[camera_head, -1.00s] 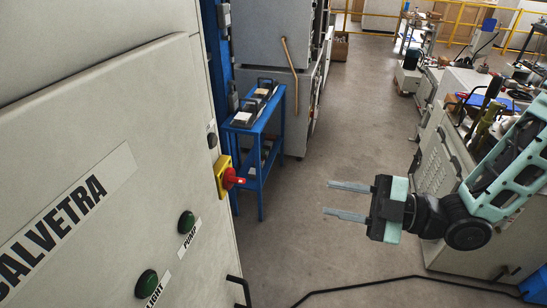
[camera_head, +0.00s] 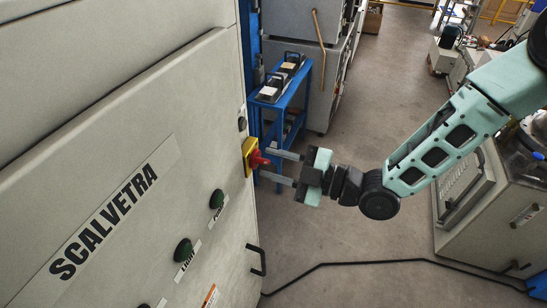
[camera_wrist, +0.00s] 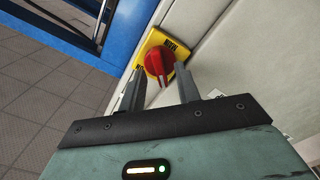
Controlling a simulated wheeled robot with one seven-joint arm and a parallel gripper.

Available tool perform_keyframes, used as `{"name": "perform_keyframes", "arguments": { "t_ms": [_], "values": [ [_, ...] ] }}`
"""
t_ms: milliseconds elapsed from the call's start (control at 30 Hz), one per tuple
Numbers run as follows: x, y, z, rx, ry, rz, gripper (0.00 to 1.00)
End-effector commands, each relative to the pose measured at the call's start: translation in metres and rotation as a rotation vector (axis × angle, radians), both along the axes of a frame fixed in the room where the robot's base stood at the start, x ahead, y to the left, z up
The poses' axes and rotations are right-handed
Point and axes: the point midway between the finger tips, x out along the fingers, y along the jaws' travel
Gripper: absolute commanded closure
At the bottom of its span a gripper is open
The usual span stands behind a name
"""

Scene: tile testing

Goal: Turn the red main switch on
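The red main switch (camera_head: 257,161) is a red rotary knob on a yellow plate (camera_head: 248,150), on the right edge of the grey machine's front. In the wrist view the red knob (camera_wrist: 158,61) sits at top centre, with its handle pointing down and a little right, away from the plate's lettering. My gripper (camera_head: 282,168) is open, with its two fingers pointing at the switch. In the wrist view the fingertips (camera_wrist: 156,76) lie on either side of the knob's lower part. I cannot tell whether they touch it.
Green buttons (camera_head: 217,199) and a black handle (camera_head: 257,260) are on the machine panel below the switch. A blue cart (camera_head: 284,98) stands behind. A black cable (camera_head: 380,262) runs across the floor.

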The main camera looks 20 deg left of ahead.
Motion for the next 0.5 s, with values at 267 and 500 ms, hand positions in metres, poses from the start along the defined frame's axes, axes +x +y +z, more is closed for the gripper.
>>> {"name": "perform_keyframes", "arguments": {
  "t_ms": [267,500],
  "values": [
    [0.0004,0.0068,-0.0006,-0.001,0.001,-0.001,0.67],
    [0.0003,0.0065,-0.0005,-0.001,0.001,-0.001,1.0]
  ]
}}
